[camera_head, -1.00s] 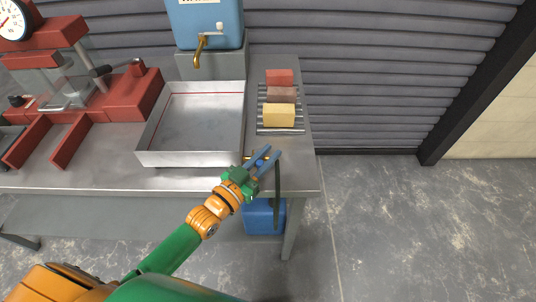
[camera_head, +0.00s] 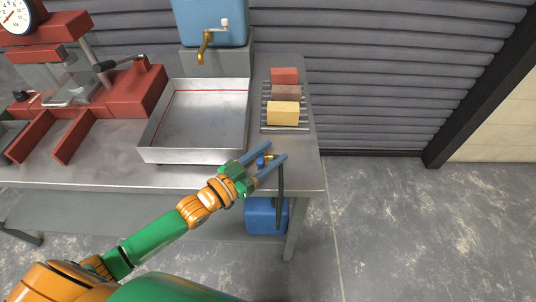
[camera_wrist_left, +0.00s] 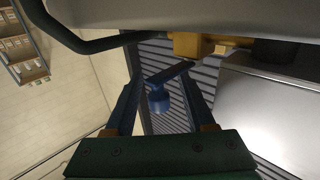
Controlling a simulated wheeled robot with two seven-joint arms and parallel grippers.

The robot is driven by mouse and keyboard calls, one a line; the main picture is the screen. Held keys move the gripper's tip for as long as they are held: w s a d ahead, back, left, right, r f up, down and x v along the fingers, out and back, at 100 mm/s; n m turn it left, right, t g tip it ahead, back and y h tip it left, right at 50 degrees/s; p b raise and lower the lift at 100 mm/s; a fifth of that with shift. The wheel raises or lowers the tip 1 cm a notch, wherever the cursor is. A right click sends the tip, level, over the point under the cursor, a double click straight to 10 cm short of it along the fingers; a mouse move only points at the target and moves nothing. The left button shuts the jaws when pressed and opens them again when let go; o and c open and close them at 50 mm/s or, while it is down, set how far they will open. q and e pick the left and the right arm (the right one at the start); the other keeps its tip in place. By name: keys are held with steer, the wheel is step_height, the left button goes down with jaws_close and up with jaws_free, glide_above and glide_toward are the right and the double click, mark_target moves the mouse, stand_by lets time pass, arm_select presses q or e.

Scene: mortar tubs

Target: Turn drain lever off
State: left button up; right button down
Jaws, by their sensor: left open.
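The drain lever (camera_head: 261,161) is a small blue handle beside a brass valve (camera_head: 269,157) near the tray's front right corner. In the left wrist view the blue lever (camera_wrist_left: 160,92) shows between the fingers, and the brass valve (camera_wrist_left: 187,44) is above it. My left gripper (camera_head: 278,150) is open, with one finger on each side of the lever. No clear contact shows. The left gripper's own fingers partly hide the valve in the head view. My right gripper is not in view.
A shallow metal tray (camera_head: 184,156) stands on the steel table (camera_head: 309,170). A dark hose (camera_head: 280,190) hangs from the valve beside a blue container (camera_head: 262,216). A blue water tank (camera_head: 207,20) with a brass tap, a rack of blocks (camera_head: 284,114) and a red press (camera_head: 130,90) stand behind.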

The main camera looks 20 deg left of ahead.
arm_select(q)
steer(key=shift+v, duration=3.5)
